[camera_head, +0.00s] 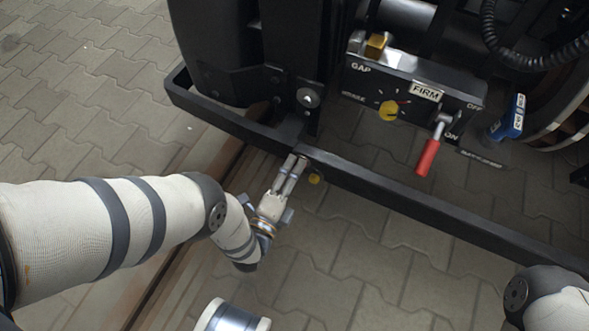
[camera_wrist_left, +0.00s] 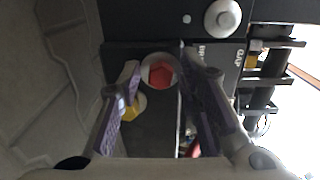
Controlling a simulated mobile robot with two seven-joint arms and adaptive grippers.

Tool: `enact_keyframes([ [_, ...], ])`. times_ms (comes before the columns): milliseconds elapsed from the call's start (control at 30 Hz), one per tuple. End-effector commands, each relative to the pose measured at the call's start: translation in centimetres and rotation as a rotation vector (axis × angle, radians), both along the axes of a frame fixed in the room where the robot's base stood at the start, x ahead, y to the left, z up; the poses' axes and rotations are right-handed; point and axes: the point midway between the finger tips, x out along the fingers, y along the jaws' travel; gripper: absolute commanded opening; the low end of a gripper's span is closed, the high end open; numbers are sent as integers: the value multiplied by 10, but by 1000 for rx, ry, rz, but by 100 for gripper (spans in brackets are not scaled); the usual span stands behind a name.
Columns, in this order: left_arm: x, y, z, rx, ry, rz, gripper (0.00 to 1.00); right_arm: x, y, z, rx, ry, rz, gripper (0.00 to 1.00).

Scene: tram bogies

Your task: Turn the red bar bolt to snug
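The red bar bolt (camera_wrist_left: 160,74) shows in the left wrist view as a red hexagonal head inside a pale round ring on the dark bar. It lies between my left fingertips (camera_wrist_left: 161,72), with a gap visible on each side. In the head view my left gripper (camera_head: 296,163) is at the near edge of the black bar (camera_head: 390,198), its fingers parallel and apart; the bolt is hidden there. A yellow bolt (camera_head: 314,179) is beside it on the bar, also in the left wrist view (camera_wrist_left: 133,108). My right gripper is out of view.
Behind the bar is a dark box (camera_head: 410,85) with a yellow knob (camera_head: 389,111), a "FIRM" label and a red-handled lever (camera_head: 428,157). Paved floor (camera_head: 330,270) is open in front of the bar.

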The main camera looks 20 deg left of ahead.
Motion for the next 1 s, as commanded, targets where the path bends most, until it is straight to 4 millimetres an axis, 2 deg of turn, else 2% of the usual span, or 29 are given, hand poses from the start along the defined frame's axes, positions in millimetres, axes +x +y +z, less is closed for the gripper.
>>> enact_keyframes([
  [333, -4, -2, 0, -2, 0, -4, 39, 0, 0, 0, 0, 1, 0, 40],
  [467, -32, -1, -1, -2, 5, -6, 39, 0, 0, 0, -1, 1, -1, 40],
  [700, -101, 2, 0, -3, 4, -4, 39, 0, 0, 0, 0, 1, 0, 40],
  [833, -115, 5, -1, 0, 6, 1, 39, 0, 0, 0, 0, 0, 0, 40],
  [1000, -120, 3, 0, -2, 0, -1, 39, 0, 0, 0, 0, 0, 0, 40],
])
